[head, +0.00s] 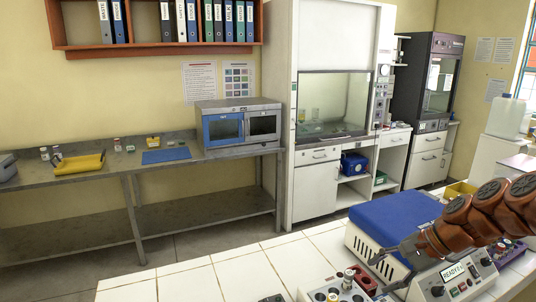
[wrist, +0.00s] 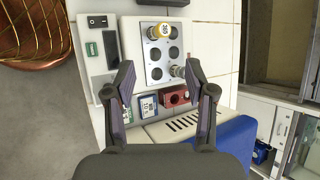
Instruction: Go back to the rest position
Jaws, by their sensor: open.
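My gripper (head: 380,274) is at the lower right of the head view, reaching in from the right over the white tiled bench (head: 245,275). In the wrist view its two fingers (wrist: 160,72) are spread apart with nothing held between them. Beyond the fingertips is a grey block with round wells (wrist: 156,55).
A blue-lidded white box (head: 392,222) stands beside my arm, and a control box reading "READY" (head: 455,277) is below it. A small red block (wrist: 174,96) lies near the wells. A two-door cabinet (head: 240,122) stands on the back bench. Floor is clear between the benches.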

